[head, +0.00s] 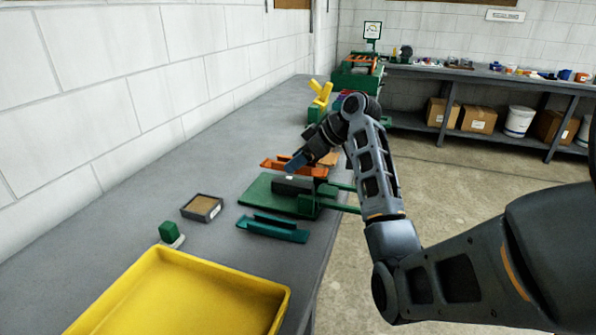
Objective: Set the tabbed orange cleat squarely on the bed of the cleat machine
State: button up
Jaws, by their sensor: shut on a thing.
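My gripper (291,167) reaches in from the right and is shut on an orange cleat (313,171), a long channel-shaped piece lying roughly left to right in the picture. The fingertips cover part of its middle, and I cannot make out its tab. The cleat shows just behind and above a green machine (258,197) with a flat bed, a dark block and green bars on its right side. I take this to be the cleat machine. Whether the cleat touches anything below is not clear.
A teal channel piece (272,229) lies in front of the green machine. A small brown-filled tray (202,208), a green block (169,232) and a yellow tray (180,300) are nearer. A yellow forked object (320,93) and another green machine (352,80) stand farther back.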

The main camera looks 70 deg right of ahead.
aim_at(298, 172)
jog(key=shift+f+p, duration=0.4)
jog(key=shift+f, duration=1.6)
jog(key=shift+a+f, duration=0.1)
jog(key=o, duration=1.1)
jog(key=shift+c, duration=0.2)
jog(key=shift+r, duration=0.2)
jog(key=b+v, duration=0.1)
jog(key=v, duration=1)
jog(key=shift+s+r, duration=0.25)
jog(key=shift+s, duration=0.05)
